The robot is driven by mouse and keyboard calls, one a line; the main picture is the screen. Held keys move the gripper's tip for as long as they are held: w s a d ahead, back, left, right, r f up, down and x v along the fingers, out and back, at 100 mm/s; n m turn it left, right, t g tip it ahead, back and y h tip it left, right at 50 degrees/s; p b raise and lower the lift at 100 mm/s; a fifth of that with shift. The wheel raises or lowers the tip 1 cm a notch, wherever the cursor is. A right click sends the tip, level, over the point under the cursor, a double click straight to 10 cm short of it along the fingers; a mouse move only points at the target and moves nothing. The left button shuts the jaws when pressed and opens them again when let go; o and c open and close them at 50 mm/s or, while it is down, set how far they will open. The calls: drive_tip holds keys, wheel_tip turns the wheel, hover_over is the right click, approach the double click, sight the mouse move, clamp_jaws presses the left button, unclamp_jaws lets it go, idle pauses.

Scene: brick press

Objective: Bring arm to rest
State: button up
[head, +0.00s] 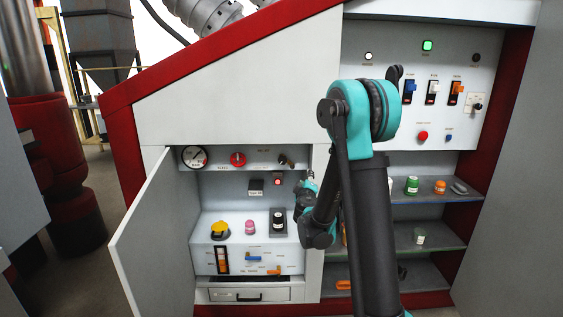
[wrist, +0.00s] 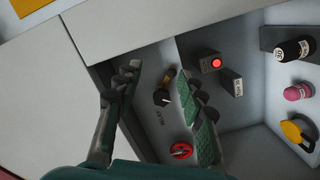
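My arm (head: 372,215), black with teal joints, reaches up in front of the machine and bends down at a teal elbow. Its end is near the right edge of the open cabinet compartment in the head view, where my gripper is mostly hidden by the arm links. In the wrist view my gripper (wrist: 160,88) has its two dark fingers with green pads spread apart. Nothing is held between them. A black knob (wrist: 162,97) on the cabinet panel shows in the gap behind the fingers; I cannot tell how far away it is.
An open grey door (head: 158,240) stands left of the compartment. Shelves (head: 430,190) with small jars and a switch panel (head: 425,75) are right of my arm.

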drive_tip(key=s+d+f+m+g+h, duration=0.1)
drive_tip(key=s+d+f+m+g, duration=0.1)
drive_tip(key=s+d+m+g, duration=0.5)
drive_tip(key=s+d+f+m+h, duration=0.15)
drive_tip(key=s+d, duration=0.45)
drive_tip(key=s, duration=0.6)
drive_tip(key=s+a+f+g+y, duration=0.1)
drive_tip(key=s+a+f+g, duration=0.1)
drive_tip(key=s, duration=0.5)
drive_tip(key=s+a+f+m+g+y, duration=0.1)
drive_tip(key=s+a+f+g+y, duration=0.1)
drive_tip(key=s+f, duration=0.2)
drive_tip(key=s+a+f+m+g+y, duration=0.1)
drive_tip(key=s+a+f+g, duration=0.1)
drive_tip(key=s, duration=0.8)
drive_tip(key=shift+s+a+f+y, duration=0.25)
drive_tip(key=shift+s+f+y, duration=0.15)
drive_tip(key=shift+f, duration=0.4)
